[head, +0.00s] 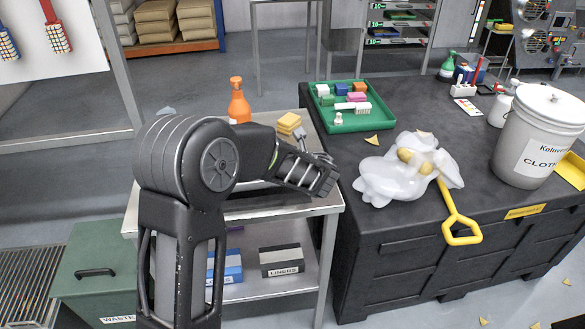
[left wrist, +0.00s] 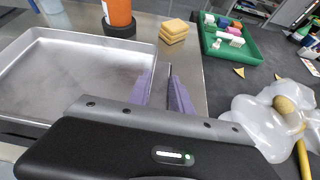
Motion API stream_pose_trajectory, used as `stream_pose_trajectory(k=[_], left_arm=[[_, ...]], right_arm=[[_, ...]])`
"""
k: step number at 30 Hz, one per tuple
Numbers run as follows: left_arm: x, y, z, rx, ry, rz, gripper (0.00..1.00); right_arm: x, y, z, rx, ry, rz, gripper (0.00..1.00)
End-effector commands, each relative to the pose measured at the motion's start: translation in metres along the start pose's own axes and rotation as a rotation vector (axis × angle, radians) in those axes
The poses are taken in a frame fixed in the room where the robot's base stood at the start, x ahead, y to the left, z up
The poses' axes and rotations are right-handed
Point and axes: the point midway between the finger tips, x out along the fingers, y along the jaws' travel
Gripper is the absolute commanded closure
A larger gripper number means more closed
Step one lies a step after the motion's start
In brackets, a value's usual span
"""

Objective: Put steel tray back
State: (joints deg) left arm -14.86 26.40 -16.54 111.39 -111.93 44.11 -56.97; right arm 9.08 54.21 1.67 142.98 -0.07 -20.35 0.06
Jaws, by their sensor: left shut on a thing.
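The steel tray (left wrist: 80,70) is a shallow grey pan with raised walls, at the left of the left wrist view. It lies at or just over the steel cart top (left wrist: 190,62), and I cannot tell whether it touches it. My left gripper (left wrist: 165,88) is at the tray's right wall, its purplish fingers closed on that edge. In the head view my arm and left gripper (head: 318,160) reach over the cart and hide most of the tray. My right gripper is in neither view.
An orange bottle (head: 238,103) and stacked yellow sponges (head: 288,123) stand behind the tray. On the black bench (head: 400,225) are a green tray (head: 371,121) of blocks, a plastic bag (head: 390,185), a yellow handle (head: 458,222) and a white bucket (head: 540,125). A green waste bin (head: 95,285) stands left.

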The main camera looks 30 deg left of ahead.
Motion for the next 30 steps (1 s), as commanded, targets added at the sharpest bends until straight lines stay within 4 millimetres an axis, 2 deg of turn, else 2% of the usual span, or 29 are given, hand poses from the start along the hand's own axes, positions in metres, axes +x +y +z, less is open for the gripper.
stream_pose_trajectory(k=[8, 16, 24, 25, 30], left_arm=[[0.001, 0.0, 0.0, 0.002, -0.002, 0.001, 1.0], [0.016, -0.002, -0.029, 0.004, -0.001, 0.001, 1.0], [0.018, -0.002, -0.032, 0.0, -0.002, 0.0, 1.0], [0.018, -0.002, -0.033, -0.001, 0.001, -0.001, 0.72], [0.018, -0.002, -0.033, 0.0, 0.0, 0.0, 0.58]], right_arm=[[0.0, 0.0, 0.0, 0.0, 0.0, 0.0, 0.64], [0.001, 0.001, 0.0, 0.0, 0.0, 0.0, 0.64], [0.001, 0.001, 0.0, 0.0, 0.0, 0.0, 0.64], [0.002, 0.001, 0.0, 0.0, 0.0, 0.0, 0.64], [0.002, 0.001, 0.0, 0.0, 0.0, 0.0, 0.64]])
